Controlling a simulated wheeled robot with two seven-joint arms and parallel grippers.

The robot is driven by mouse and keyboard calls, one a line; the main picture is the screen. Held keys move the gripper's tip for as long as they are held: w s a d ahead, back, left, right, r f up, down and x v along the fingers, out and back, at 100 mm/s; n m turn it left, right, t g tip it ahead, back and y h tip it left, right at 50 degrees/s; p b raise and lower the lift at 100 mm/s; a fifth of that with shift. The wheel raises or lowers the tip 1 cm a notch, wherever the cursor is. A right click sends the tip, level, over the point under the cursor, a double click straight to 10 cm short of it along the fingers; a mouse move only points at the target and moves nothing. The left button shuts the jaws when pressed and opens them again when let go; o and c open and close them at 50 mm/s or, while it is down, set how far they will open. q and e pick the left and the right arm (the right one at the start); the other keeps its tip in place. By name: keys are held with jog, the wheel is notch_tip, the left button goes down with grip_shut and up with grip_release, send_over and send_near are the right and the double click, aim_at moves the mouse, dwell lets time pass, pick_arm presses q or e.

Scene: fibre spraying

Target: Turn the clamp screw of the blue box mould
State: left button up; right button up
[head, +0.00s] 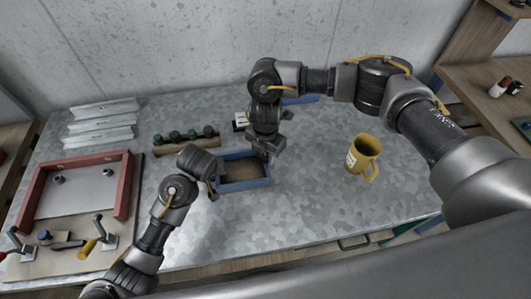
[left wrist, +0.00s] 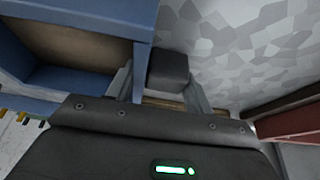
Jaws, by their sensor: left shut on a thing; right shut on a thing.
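The blue box mould (head: 245,186), an open frame with a brown inside, lies mid-table in the head view. It also fills the upper left of the left wrist view (left wrist: 90,100). My left gripper (head: 213,192) is at the mould's left side. In the left wrist view its fingers (left wrist: 160,85) are shut on a dark block, seemingly the clamp screw's knob (left wrist: 168,70), beside the blue wall. My right gripper (head: 264,155) points down at the mould's far right corner and is shut, seemingly on the mould's wall. Its fingertips are partly hidden. The screw is hidden in the head view.
A yellow mug (head: 363,155) stands right of the mould. A wooden rack (head: 187,140) with several dark and green pieces is behind it. A red-sided frame (head: 122,190) with clamps is at left. White strips (head: 103,125) lie behind that. The table's front right is clear.

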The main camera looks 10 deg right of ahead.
aim_at(266, 156)
jog(key=o, duration=1)
notch_tip(266, 156, up, 12)
dwell(0.5)
pick_arm(q)
jog(key=o, duration=1.5)
jog(key=shift+c, duration=0.2)
jog(key=shift+r, duration=0.1)
